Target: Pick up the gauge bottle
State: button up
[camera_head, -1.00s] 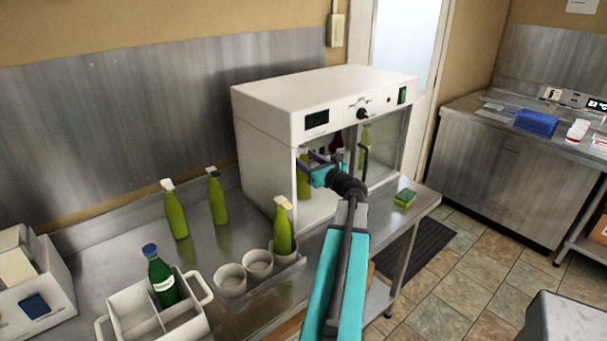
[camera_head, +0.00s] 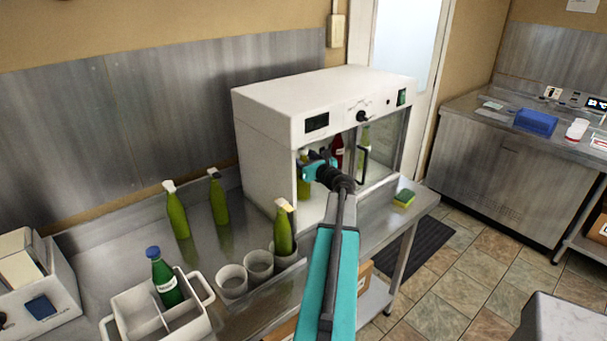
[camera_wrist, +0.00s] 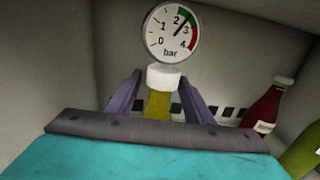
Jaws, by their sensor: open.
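The gauge bottle (camera_wrist: 157,105) stands inside the open white cabinet. In the wrist view it has a round pressure gauge (camera_wrist: 170,33) on top, a white cap and a yellow-green neck. My gripper (camera_wrist: 160,78) is open, with one finger on each side of the cap and neck. In the head view my gripper (camera_head: 318,163) reaches into the cabinet's left opening, over a green bottle (camera_head: 304,188) that appears to be the gauge bottle. Its top is hidden there by my gripper.
The white cabinet (camera_head: 268,130) has walls close around my gripper. A red bottle (camera_wrist: 264,105) and a green bottle (camera_wrist: 303,150) stand right of it inside. Outside, several green bottles, white cups (camera_head: 232,283), a white caddy (camera_head: 132,303) and a sponge (camera_head: 404,197) are on the counter.

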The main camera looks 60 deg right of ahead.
jog(key=shift+w+d, duration=0.1)
jog(key=shift+w, duration=0.1)
dwell(0.4)
grip_shut()
dwell(1.2)
